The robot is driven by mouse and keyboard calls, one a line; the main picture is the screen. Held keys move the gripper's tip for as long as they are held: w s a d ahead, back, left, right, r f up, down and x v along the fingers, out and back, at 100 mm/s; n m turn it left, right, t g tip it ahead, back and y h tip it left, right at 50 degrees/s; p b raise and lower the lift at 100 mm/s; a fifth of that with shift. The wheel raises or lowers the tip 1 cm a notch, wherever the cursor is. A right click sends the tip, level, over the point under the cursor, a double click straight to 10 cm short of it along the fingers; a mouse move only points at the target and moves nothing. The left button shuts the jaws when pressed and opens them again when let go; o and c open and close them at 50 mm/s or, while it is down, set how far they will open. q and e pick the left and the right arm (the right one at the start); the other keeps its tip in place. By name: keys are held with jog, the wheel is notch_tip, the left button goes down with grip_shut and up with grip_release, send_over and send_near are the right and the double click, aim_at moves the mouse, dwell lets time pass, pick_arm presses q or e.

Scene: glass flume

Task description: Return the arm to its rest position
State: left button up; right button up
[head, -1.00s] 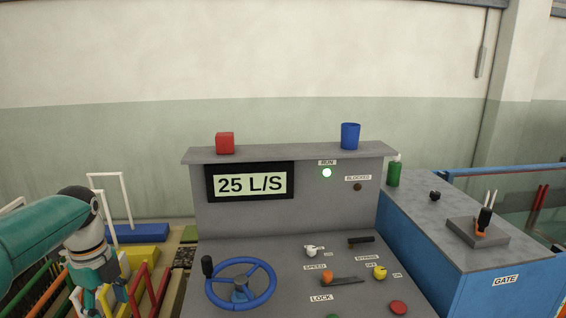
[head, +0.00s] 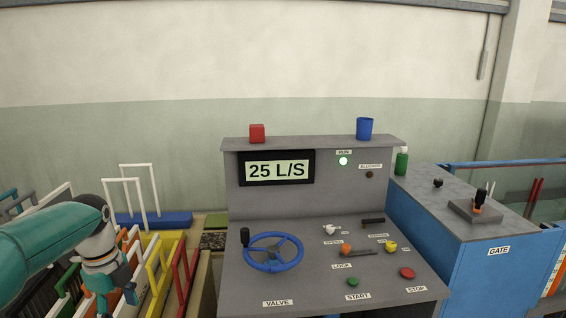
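My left arm comes in from the left edge, its teal links bent downward at a dark joint. My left gripper (head: 118,296) hangs low at the left, over colored racks and well left of the console. Its fingers are small and cut close to the bottom edge, so I cannot tell whether they are open. I see nothing clearly held in it. My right arm and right gripper are not in view. The grey control console (head: 240,200) stands ahead, with its display (head: 278,170) reading 25 L/S and the RUN lamp (head: 343,161) lit green.
The console carries a blue valve wheel (head: 273,254), a green START button (head: 353,282) and a red STOP button (head: 407,272). A red block (head: 257,133) and blue cup (head: 364,129) sit on its top. The blue GATE cabinet (head: 480,262) stands right. Colored frames (head: 158,270) crowd the left.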

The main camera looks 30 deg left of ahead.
pick_arm(q)
jog(key=w+d+f+n+h, duration=0.1)
jog(key=w+d+f+n, duration=0.3)
jog(key=d+f, duration=0.7)
jog(key=w+d+f+n+h, duration=0.25)
jog(key=w+d+f, duration=0.55)
jog(key=f, duration=0.5)
jog(key=s+d+f+n, duration=0.5)
jog(key=s+d+f, duration=0.1)
jog(key=d, duration=0.4)
jog(key=s+d+f+n, duration=0.5)
jog(key=s+d+f, duration=0.2)
jog(key=d, duration=0.3)
jog(key=shift+s+d+n, duration=0.15)
jog(key=shift+s+n, duration=0.2)
jog(key=shift+s, duration=0.15)
